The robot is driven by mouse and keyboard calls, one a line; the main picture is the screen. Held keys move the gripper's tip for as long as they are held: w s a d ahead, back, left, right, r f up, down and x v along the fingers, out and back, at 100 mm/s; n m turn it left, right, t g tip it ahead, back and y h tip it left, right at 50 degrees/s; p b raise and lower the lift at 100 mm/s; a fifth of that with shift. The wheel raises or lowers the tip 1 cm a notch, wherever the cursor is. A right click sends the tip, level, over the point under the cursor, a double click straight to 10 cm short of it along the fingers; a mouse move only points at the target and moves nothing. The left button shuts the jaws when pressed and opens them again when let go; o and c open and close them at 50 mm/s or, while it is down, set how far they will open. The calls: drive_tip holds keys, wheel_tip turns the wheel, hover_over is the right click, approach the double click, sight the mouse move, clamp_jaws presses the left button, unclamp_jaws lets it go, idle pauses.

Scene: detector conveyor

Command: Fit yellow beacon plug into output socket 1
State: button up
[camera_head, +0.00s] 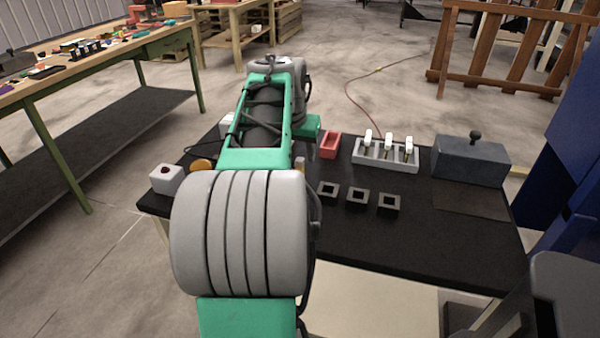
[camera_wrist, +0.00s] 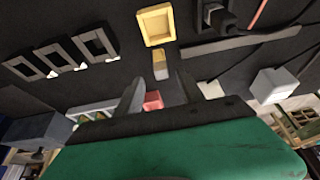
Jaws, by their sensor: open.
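A small upright block, yellowish with a grey part (camera_wrist: 160,65), which looks like the yellow beacon plug, stands on the black table just beyond my fingertips in the wrist view. A small pale piece (camera_head: 300,163) beside my arm in the head view may be the same plug. My gripper (camera_wrist: 159,84) is open, with a finger to each side of the plug's line and nothing held. In the head view my arm hides it. Three dark square sockets stand in a row (camera_head: 357,196), also at upper left in the wrist view (camera_wrist: 53,60). I see no number on them.
A yellow square tray (camera_wrist: 143,30) lies beyond the plug. A red tray (camera_head: 331,146), a grey rack (camera_head: 365,160) with three white-topped pieces, and a grey box with a knob (camera_head: 470,160) line the back. The front right table is clear.

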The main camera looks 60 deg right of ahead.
sight(300, 159)
drive_tip(key=x, duration=0.4)
drive_tip(key=shift+w+f+b, duration=0.1)
drive_tip(key=shift+b, duration=0.3)
drive_tip(key=shift+a, duration=0.1)
clamp_jaws()
